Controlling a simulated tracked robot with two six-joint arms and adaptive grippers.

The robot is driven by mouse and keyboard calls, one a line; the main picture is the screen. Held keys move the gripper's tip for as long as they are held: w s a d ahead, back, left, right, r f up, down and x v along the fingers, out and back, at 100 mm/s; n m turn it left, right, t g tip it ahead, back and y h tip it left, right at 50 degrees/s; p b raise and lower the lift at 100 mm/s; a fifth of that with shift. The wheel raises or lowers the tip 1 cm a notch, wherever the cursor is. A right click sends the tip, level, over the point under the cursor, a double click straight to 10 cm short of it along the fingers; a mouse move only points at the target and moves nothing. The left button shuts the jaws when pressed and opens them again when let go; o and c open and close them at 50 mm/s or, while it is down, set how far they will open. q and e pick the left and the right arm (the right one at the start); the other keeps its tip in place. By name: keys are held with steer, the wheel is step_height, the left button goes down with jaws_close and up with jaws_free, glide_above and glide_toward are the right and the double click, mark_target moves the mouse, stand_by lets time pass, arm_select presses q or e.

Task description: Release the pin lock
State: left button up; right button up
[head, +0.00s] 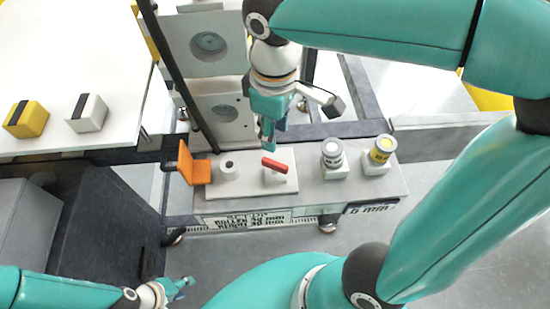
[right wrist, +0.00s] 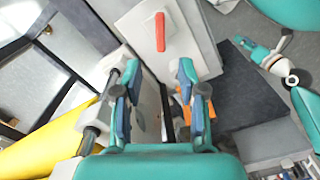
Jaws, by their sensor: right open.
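A red handle (head: 274,165) sits on a square light plate on the grey control panel. It also shows in the right wrist view (right wrist: 160,32), beyond the fingertips. I cannot tell from any label whether it is the pin lock. My right gripper (head: 268,140) is above and behind the handle, pointing down. Its two fingers stand apart in the right wrist view (right wrist: 158,80), with nothing between them. My left gripper (head: 180,286) is low at the left, away from the panel, too small to read its jaws.
The panel (head: 310,181) also carries an orange bracket (head: 192,165), a round black-centred knob (head: 229,168), a white-topped button (head: 332,152) and a yellow-topped button (head: 382,149). A dark post (head: 180,75) rises left of my right gripper. A white table (head: 50,70) holds yellow and white blocks.

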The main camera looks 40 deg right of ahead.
mark_target(275, 163)
step_height(275, 163, down, 11)
steer(key=shift+r+b, duration=0.1)
steer(key=shift+b, duration=0.45)
